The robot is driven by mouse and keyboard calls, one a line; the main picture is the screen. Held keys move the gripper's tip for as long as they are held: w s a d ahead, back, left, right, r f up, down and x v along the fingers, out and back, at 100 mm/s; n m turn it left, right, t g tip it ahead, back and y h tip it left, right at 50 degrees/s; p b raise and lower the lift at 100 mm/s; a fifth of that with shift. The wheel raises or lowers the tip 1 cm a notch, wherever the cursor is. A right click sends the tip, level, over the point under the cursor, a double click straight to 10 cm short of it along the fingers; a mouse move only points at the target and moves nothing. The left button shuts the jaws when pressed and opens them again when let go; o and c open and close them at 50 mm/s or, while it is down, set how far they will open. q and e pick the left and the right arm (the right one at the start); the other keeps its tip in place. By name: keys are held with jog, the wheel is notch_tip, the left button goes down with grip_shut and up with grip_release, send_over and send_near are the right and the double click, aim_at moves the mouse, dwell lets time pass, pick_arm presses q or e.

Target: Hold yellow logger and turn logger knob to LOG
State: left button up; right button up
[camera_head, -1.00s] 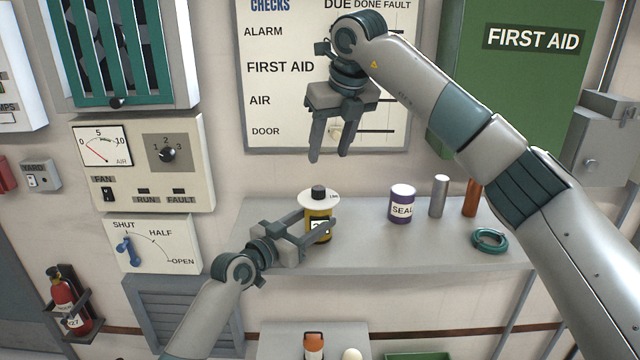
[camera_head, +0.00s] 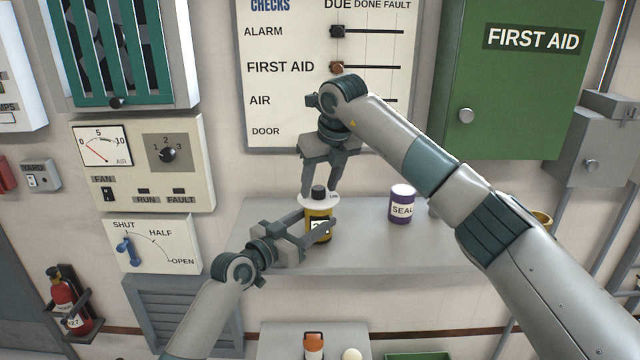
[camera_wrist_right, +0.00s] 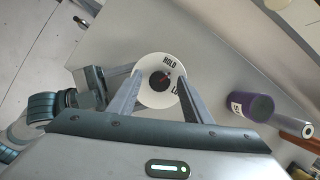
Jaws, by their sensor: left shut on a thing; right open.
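The yellow logger (camera_head: 319,229) stands upright on the grey shelf, with a white dial disc on top and a dark knob (camera_head: 319,191) at its centre. My left gripper (camera_head: 319,226) is shut on the logger's body from the left. My right gripper (camera_head: 320,192) is open and points down, its fingertips on either side of the knob. In the right wrist view the dial (camera_wrist_right: 172,81) shows "HOLD" and a partly hidden label starting with "L". The knob (camera_wrist_right: 159,82) has a red mark toward HOLD. I cannot tell whether the fingers touch it.
A purple SEAL can (camera_head: 402,206) stands to the right on the shelf (camera_head: 365,252); it also shows in the right wrist view (camera_wrist_right: 252,105), near a silver cylinder (camera_wrist_right: 290,124). The checks board (camera_head: 280,125) is behind my right gripper. My right arm hides the shelf's right part.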

jog(key=c, duration=1.1)
jog(key=shift+m, duration=0.4)
jog(key=m+h, duration=0.1)
jog(key=m, duration=0.1)
jog(key=m+h, duration=0.1)
jog(key=m, duration=0.3)
jog(key=shift+a+t+h, duration=0.25)
jog(key=shift+t+h, duration=0.05)
jog(key=shift+h, duration=0.1)
jog(key=m+h, duration=0.1)
jog(key=m, duration=0.2)
jog(key=m+g+h, duration=0.1)
jog(key=m, duration=0.2)
jog(key=shift+w+a+m, duration=0.1)
jog(key=shift+a+m, duration=0.1)
jog(key=shift+m, duration=0.2)
jog(key=o, duration=1.1)
